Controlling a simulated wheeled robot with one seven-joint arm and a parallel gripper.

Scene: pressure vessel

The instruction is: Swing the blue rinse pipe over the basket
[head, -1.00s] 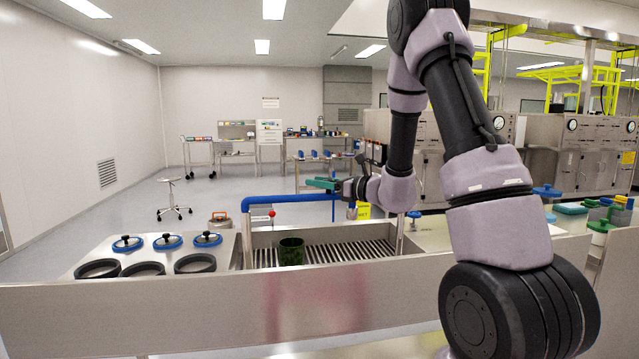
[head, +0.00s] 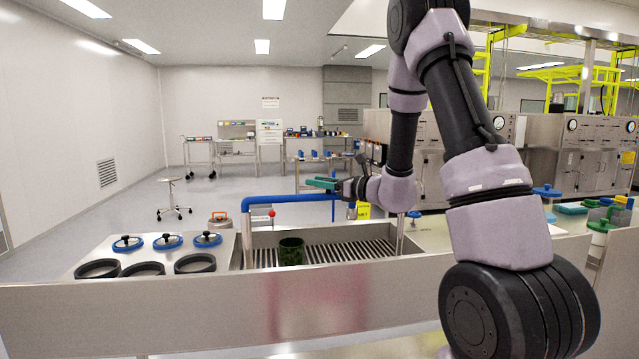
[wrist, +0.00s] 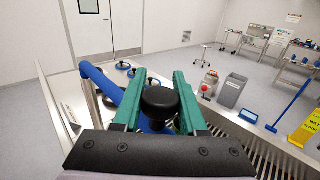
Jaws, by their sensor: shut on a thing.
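The blue rinse pipe (head: 290,199) rises from the left end of the sink and runs level to the right, its free end below my gripper. In the wrist view the blue pipe (wrist: 100,82) comes in from the left and passes under the fingers. My gripper (head: 322,184) has teal fingers; in the wrist view they (wrist: 160,98) are shut on a round black knob (wrist: 159,101) by the pipe. A dark green cylinder (head: 291,252), which looks like the basket, stands on the sink's slatted rack, left of my gripper. The fingers and knob largely hide what lies beneath.
The steel sink (head: 345,235) has a slatted rack, mostly bare right of the cylinder. Blue-rimmed lids (head: 167,241) and black rings (head: 145,269) lie on the left counter. A steel front panel (head: 200,310) runs along the near side. A yellow sign (head: 363,210) stands beyond.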

